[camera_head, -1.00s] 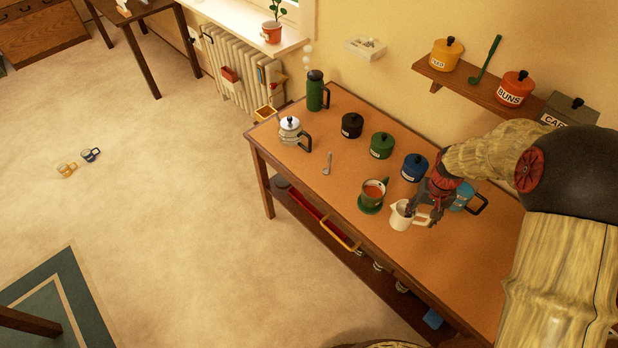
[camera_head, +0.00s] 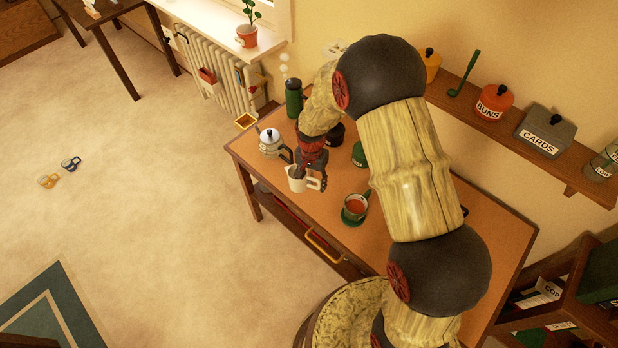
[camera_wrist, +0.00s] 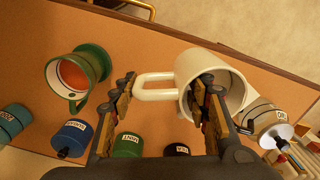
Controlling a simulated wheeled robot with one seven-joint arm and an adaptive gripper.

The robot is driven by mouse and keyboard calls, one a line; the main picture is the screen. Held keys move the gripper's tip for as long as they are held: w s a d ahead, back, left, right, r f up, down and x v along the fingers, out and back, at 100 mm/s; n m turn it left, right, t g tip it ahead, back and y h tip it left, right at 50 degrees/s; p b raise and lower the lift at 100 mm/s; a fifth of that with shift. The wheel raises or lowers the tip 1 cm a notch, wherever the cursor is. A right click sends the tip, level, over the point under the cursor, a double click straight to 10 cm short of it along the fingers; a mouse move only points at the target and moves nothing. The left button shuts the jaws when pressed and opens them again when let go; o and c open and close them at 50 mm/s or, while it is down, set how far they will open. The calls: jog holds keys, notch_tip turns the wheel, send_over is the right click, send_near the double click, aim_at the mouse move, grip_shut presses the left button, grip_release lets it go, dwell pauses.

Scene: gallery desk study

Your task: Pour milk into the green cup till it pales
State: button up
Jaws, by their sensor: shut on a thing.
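The green cup (camera_head: 357,203) stands on a green saucer (camera_head: 350,220) on the desk, with reddish-brown liquid in it. It also shows at the left of the wrist view (camera_wrist: 57,78). My gripper (camera_head: 303,172) is shut on a white jug (camera_head: 297,184), left of the cup and apart from it. In the wrist view the jug (camera_wrist: 187,68) looks roughly upright, its handle pointing toward the cup. One finger of my gripper (camera_wrist: 165,92) overlaps the jug's mouth. I cannot see milk inside, nor tell the jug's height above the desk.
A silver pot (camera_head: 270,145) stands close left of the jug, a green flask (camera_head: 293,98) behind. Black (camera_head: 336,134) and green (camera_head: 359,155) lidded pots stand along the back; a blue one (camera_wrist: 72,137) shows in the wrist view. My arm hides the desk's middle.

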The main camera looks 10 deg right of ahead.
jog(key=s+a+r+m+p, duration=0.1)
jog(key=s+r+m+p, duration=0.2)
jog(key=m+p, duration=1)
jog(key=s+a+r+m+y+p, duration=0.1)
jog(key=s+r+m+p, duration=0.2)
jog(key=m+p, duration=1)
jog(key=r+m, duration=0.1)
jog(key=m, duration=0.2)
jog(key=shift+s+a+r+m, duration=0.15)
jog(key=shift+s+a+m, duration=0.15)
jog(key=shift+s+m, duration=0.1)
jog(key=d+f+y+b, duration=0.3)
jog(key=f+b, duration=0.5)
jog(key=b, duration=0.7)
jog(key=shift+s+d+f+t+b, duration=0.15)
jog(key=shift+f+t+b, duration=0.15)
jog(key=shift+f+b, duration=0.05)
